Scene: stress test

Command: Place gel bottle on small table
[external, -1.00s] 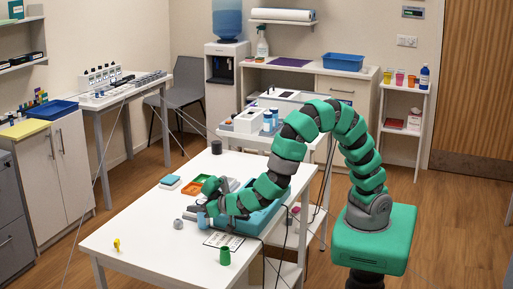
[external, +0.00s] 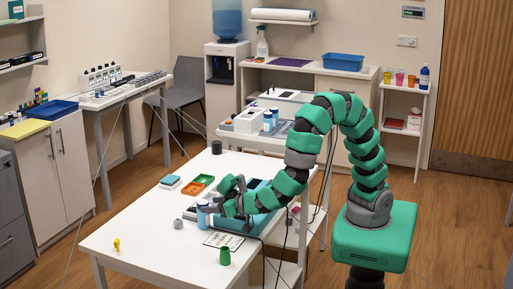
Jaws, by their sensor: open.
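A small light-blue bottle with a pale label (external: 202,213), probably the gel bottle, stands upright on the white table (external: 130,245) in the middle of the room. My gripper (external: 226,196) is just right of it, low over the table, with its fingers apart. I see nothing between them. The fingers look close to the bottle, but I cannot tell whether one touches it. My arm hides part of a teal tray (external: 262,186) behind the gripper.
A yellow item (external: 117,245) lies at the front left. The table's front left is mostly clear. Cables hang beside its right edge.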

